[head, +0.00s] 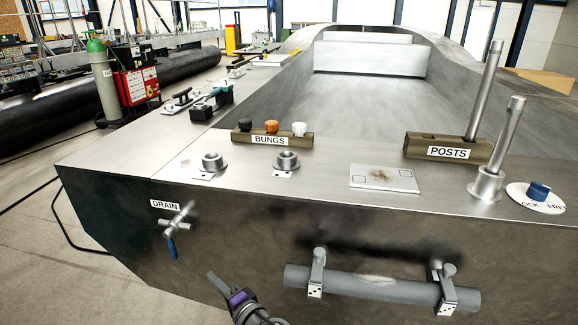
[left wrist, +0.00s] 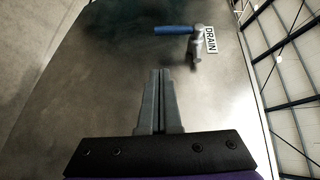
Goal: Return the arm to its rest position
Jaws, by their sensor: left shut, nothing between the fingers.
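My left gripper (head: 216,281) shows at the bottom of the head view, in front of the metal pontoon's front face (head: 110,215). Its fingers are shut and empty, pressed together in the left wrist view (left wrist: 160,75). It is below and to the right of the drain valve (head: 177,222), which has a blue handle and a "DRAIN" label. The valve also shows in the left wrist view (left wrist: 196,42), beyond the fingertips and apart from them. The blue handle points down in the head view. My right gripper is not in view.
A grey tube (head: 380,287) is held in clamps on the front face, right of my gripper. On the deck are a "BUNGS" block (head: 298,138), a "POSTS" block (head: 418,146), an upright post (head: 509,135) and a blue knob (head: 539,191). Open floor (head: 50,270) lies left.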

